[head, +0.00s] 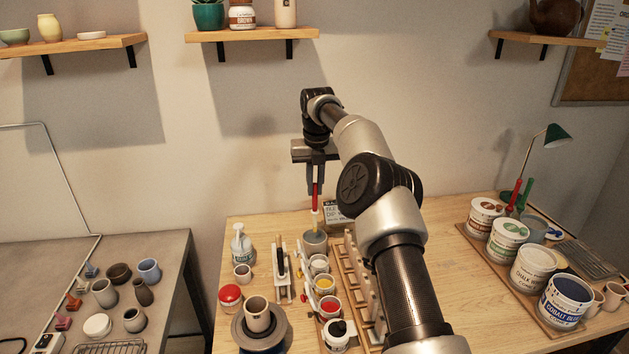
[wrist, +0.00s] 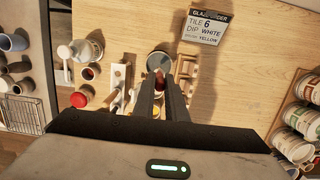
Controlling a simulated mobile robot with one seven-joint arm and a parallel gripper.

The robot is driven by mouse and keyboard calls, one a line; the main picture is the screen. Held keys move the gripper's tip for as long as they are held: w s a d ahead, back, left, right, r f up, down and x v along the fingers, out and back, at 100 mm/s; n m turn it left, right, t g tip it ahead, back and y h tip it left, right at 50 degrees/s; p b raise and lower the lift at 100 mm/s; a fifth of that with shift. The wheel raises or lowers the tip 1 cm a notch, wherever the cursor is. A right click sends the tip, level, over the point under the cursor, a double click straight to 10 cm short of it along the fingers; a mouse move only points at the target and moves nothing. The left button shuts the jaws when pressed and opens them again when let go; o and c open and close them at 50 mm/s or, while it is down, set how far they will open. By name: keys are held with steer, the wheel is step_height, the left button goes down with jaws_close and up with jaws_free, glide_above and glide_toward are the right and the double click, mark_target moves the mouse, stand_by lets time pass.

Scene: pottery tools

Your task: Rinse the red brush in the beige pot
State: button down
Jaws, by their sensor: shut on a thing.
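My gripper (head: 315,187) is shut on the red brush (head: 316,202), which hangs upright with its pale lower end and yellowish tip downward. In the wrist view my gripper (wrist: 159,85) points toward a grey-beige pot (wrist: 151,64), with the brush's red handle (wrist: 158,76) between the fingers. In the head view the brush tip is in line with the mouth of this pot (head: 314,247) at the back of the row of jars. I cannot tell whether the tip is inside or just above it. Another beige pot (head: 257,315) stands on the round wheel at the front left.
White, yellow (head: 325,283) and red (head: 330,304) glaze jars stand in front of the pot. A wooden rack (head: 355,275) is right of them. A sign (wrist: 204,25) stands behind. Large labelled tubs (head: 533,268) stand at right. The table between rack and tubs is mostly clear.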

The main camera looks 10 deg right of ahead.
mark_target(315, 210)
steer(key=shift+f+b, duration=0.95)
steer(key=shift+f, duration=2.3)
steer(key=shift+d, duration=0.1)
